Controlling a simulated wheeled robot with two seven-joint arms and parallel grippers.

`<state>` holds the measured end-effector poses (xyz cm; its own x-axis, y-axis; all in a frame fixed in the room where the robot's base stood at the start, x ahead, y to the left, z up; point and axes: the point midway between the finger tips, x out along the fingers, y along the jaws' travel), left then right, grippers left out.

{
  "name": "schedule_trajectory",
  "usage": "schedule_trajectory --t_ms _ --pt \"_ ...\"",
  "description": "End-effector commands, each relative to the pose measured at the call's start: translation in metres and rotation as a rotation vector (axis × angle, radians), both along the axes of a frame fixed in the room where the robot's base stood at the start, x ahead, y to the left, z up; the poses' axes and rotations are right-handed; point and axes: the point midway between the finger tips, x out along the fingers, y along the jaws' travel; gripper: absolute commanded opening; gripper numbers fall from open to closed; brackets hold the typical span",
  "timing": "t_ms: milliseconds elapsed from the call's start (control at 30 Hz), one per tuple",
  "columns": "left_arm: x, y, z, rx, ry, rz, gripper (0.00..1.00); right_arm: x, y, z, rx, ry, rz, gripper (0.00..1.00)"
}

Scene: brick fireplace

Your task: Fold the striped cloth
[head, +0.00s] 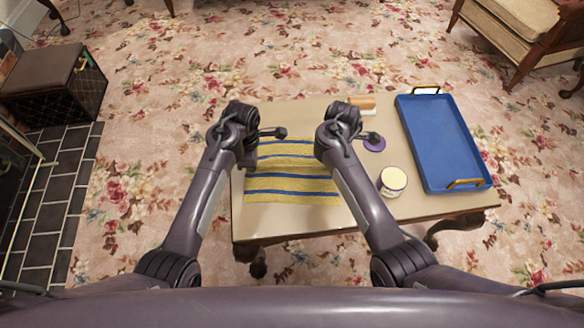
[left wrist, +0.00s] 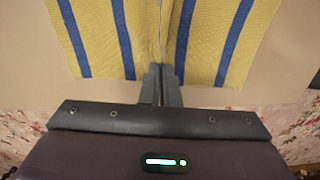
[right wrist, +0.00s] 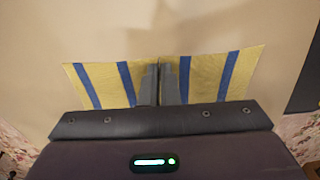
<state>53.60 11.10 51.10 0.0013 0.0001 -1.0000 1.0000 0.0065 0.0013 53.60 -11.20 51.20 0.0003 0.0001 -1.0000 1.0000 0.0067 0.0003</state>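The yellow cloth with blue stripes (head: 290,182) lies mostly flat on the table, between and under my two arms. In the left wrist view my left gripper (left wrist: 161,84) has its fingers close together on the cloth's edge (left wrist: 110,40), and a raised crease runs away from the fingertips. In the right wrist view my right gripper (right wrist: 160,82) has its fingers close together on the opposite side of the cloth (right wrist: 205,78), which also creases there. In the head view both sets of fingertips are hidden behind the wrists.
The beige table (head: 300,222) also bears a blue tray (head: 440,140) with gold handles at right, an open-topped white tub (head: 393,181), a purple round item (head: 375,144) and a small orange-brown block (head: 361,103). The table's back left part is clear.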

Motion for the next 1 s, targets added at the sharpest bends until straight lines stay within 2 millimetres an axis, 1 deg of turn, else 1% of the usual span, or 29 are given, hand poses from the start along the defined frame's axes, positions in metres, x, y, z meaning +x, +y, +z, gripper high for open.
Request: schedule_trajectory --t_ms 300,467,567,900,1000 --pt "-0.001 0.000 -0.002 0.001 0.004 0.000 0.00 0.000 0.000 0.000 0.000 0.000 0.000 0.00" --pt "-0.001 0.000 0.002 0.001 0.004 0.000 0.00 0.000 0.000 0.004 0.000 0.000 0.000 0.00" --pt "-0.001 0.000 0.009 0.001 0.003 0.000 0.00 0.000 0.000 0.010 0.000 0.000 0.000 0.00" --pt "0.000 0.000 0.040 0.001 0.001 0.000 0.00 0.000 0.000 0.041 0.000 0.000 0.000 0.00" --pt "0.000 0.000 0.045 0.000 0.001 0.000 0.00 0.000 0.000 0.045 0.000 0.000 0.000 0.00"
